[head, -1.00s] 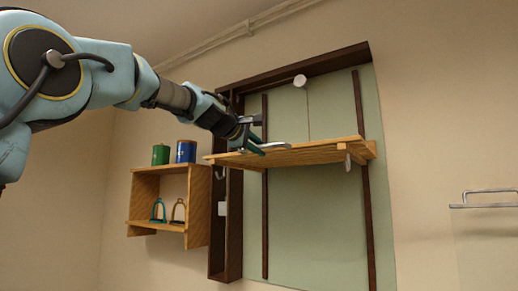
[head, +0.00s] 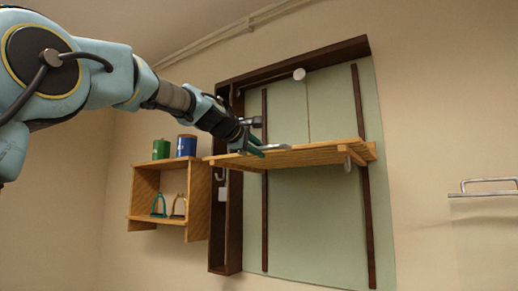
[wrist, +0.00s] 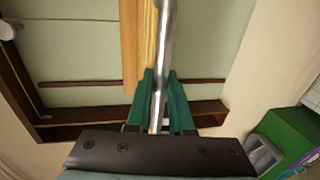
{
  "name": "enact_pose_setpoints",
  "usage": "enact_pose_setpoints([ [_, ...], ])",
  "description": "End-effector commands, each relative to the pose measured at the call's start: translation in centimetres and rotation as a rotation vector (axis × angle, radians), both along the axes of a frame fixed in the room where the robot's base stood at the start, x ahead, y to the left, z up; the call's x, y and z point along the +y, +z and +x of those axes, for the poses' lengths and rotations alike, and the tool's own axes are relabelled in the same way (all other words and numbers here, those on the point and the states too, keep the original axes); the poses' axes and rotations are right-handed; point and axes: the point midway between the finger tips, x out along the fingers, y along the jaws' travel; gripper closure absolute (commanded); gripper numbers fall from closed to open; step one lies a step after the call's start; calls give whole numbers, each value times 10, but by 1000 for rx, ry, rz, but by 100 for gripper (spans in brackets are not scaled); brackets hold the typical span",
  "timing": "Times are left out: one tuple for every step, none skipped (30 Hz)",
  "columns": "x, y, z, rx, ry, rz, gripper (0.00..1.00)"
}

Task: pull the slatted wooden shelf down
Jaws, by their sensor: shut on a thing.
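The slatted wooden shelf (head: 320,154) sits level across the dark wall frame, about halfway up the pale green panel. A metal bar (wrist: 165,45) runs along the shelf's edge in the wrist view, beside the wooden slat (wrist: 132,50). My gripper (head: 256,150) is at the shelf's left front part. In the wrist view its green fingers (wrist: 160,82) are closed around the metal bar. The far part of the bar is cut off in that view.
A small wooden wall shelf (head: 197,205) at lower left holds a green tin (head: 161,149), a blue tin (head: 186,146) and stirrup-like pieces. Dark vertical rails (head: 368,225) flank the panel. A metal rail (head: 488,186) is at far right. Below the slatted shelf is clear.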

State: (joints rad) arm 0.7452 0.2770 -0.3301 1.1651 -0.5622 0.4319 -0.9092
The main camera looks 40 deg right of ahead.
Motion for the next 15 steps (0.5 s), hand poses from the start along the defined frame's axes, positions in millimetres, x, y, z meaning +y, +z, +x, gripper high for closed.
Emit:
enact_pose_setpoints([
  [0,-26,0,3,-1,6,100],
  [0,-35,0,3,-1,6,100],
  [0,-47,0,3,-1,6,100],
  [0,-56,0,3,-1,7,100],
  [0,-64,0,3,-1,7,100],
  [0,-76,0,2,-2,7,100],
  [0,-84,0,2,-2,7,100],
  [0,-93,0,3,-1,6,100],
  [0,-105,0,3,-1,6,100],
  [0,-113,0,3,-1,6,100],
  [0,-122,0,2,-1,7,100],
  [0,-133,0,2,-1,7,100],
  [0,-141,0,2,-1,7,100],
  [0,-150,0,3,-2,6,100],
  [0,-161,0,3,-2,6,100],
])
